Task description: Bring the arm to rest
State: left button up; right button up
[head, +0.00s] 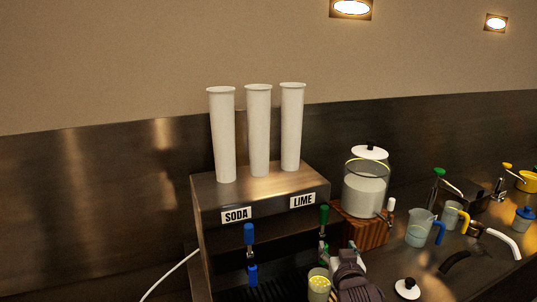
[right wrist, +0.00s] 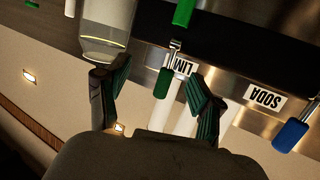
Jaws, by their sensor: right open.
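My right gripper (head: 337,260) is at the bottom of the head view, in front of the lime side of the drink dispenser (head: 262,190). Its two green-padded fingers stand apart in the right wrist view (right wrist: 158,95), with nothing held between them. A clear cup with yellowish contents (head: 319,285) stands just left of the gripper, under the dispenser. The green lime tap (head: 324,217) is close above the gripper. My left gripper is in neither view.
A blue soda tap (head: 249,235) is left of the gripper. A glass jar (head: 365,188) stands on a wooden block to the right. Pitchers (head: 420,228), a white lid (head: 407,289) and curved handles (head: 495,240) crowd the right counter. A white hose (head: 168,274) lies left.

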jog(key=s+d+f+g, duration=0.2)
jog(key=s+f+g, duration=0.3)
jog(key=s+f, duration=0.95)
jog(key=s+f+n+g+y, duration=0.1)
jog(key=s+f+g, duration=0.15)
jog(key=s, duration=0.95)
jog(key=s+f+n+g, duration=0.15)
jog(key=s+g, duration=0.25)
jog(key=s, duration=0.8)
notch_tip(320, 180, down, 31)
jog(key=g+b, duration=0.1)
jog(key=b, duration=0.7)
jog(key=s+d+f+g+b, duration=0.1)
jog(key=s+f+b, duration=0.2)
jog(key=s+f, duration=0.6)
jog(key=s+d+f+b, duration=0.1)
jog(key=s+f+b, duration=0.2)
jog(key=s+f, duration=0.6)
notch_tip(320, 180, down, 7)
jog(key=shift+d+r+g, duration=0.1)
jog(key=shift+d+g, duration=0.25)
jog(key=shift+d, duration=0.05)
jog(key=shift+n, duration=0.25)
